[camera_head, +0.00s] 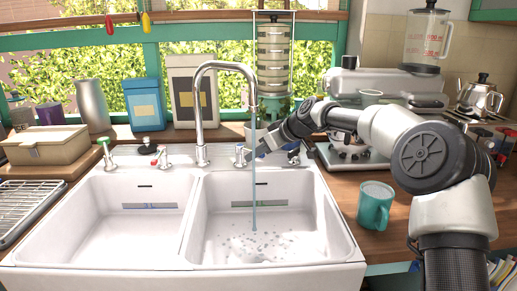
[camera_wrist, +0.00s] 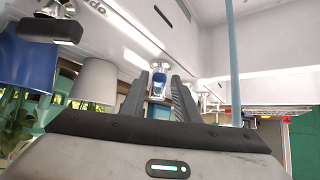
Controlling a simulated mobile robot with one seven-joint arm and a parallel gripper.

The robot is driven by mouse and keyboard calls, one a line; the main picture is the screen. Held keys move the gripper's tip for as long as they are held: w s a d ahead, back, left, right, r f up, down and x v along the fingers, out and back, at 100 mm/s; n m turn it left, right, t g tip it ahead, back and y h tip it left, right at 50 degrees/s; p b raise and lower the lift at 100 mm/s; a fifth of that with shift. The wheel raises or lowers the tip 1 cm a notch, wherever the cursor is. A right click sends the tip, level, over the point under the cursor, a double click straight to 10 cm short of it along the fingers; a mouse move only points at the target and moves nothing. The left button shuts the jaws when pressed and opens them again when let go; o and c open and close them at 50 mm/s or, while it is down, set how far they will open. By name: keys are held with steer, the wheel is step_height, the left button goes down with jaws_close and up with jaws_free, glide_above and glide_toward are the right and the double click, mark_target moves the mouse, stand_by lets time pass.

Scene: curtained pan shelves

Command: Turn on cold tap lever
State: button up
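The cold tap lever (camera_head: 240,155) is a small chrome fitting on the sink's back ledge, right of the tall curved spout (camera_head: 200,110). In the wrist view it shows with a blue part (camera_wrist: 158,86) between my fingers. My gripper (camera_head: 259,146) is close beside the lever, reaching in from the right. In the wrist view the fingers of my gripper (camera_wrist: 158,78) stand apart with the lever in the gap; whether either finger touches it cannot be told. A stream of water (camera_head: 254,190) runs from the spout into the right basin (camera_head: 310,225).
A red-marked tap (camera_head: 159,160) stands left of the spout. A teal mug (camera_head: 375,207) is on the counter right of the sink. A coffee machine (camera_head: 385,85) and a tall stacked rack (camera_head: 272,60) stand behind. The left basin (camera_head: 120,225) is empty.

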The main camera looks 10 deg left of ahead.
steer(key=shift+o, duration=0.2)
steer(key=shift+s, duration=0.1)
steer(key=shift+v, duration=0.9)
steer(key=v, duration=0.6)
steer(key=shift+b, duration=0.45)
